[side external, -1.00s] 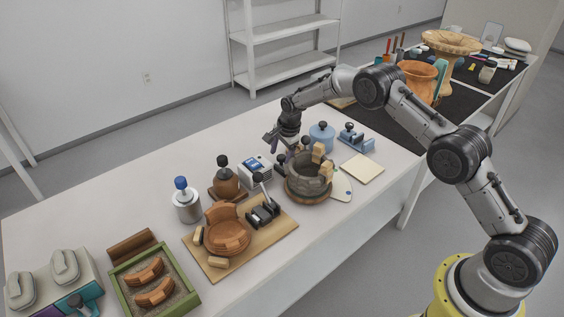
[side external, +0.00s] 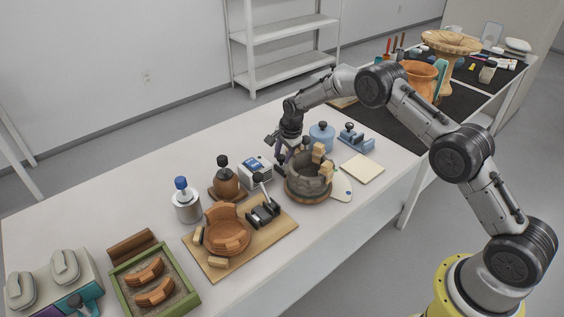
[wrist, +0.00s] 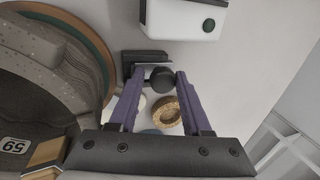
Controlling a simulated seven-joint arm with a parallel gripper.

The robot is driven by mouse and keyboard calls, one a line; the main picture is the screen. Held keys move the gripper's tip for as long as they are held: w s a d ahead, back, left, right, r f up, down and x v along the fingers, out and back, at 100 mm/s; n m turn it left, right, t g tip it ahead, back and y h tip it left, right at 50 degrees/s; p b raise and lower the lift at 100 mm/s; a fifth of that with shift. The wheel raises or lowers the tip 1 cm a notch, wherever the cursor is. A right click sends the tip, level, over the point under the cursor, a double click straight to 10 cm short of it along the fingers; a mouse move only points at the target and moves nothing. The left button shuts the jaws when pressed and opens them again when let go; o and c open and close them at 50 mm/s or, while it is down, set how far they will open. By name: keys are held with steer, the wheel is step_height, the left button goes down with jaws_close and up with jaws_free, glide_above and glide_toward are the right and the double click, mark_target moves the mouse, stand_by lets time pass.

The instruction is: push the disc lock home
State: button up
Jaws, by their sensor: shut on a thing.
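The disc lock shows in the wrist view as a dark round knob (wrist: 162,79) by a black bracket (wrist: 146,57), beside the round disc (wrist: 103,45). My gripper (wrist: 160,76) has its two purple fingers on either side of the knob and is shut on it. In the side view my gripper (side external: 282,152) is low, at the back left of the grey pot (side external: 300,184). The pot stands on the brown disc (side external: 309,198) and has tan blocks at its rim. In the side view the pot and fingers largely hide the lock.
A white and blue box (side external: 255,171) stands left of my gripper. A blue lidded jar (side external: 321,136) stands behind the pot. A wooden board (side external: 215,262) with a terracotta vessel (side external: 228,236) lies front left. A pale tile (side external: 362,169) lies to the right.

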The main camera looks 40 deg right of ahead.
steer(key=shift+s+f, duration=0.55)
steer(key=shift+f, duration=0.15)
steer(key=shift+s, duration=0.55)
steer(key=o, duration=0.7)
steer(key=shift+w+v, duration=0.15)
steer(key=shift+v, duration=1.35)
steer(key=shift+w+v, duration=0.15)
steer(key=shift+v, duration=1.3)
steer(key=shift+r, duration=0.15)
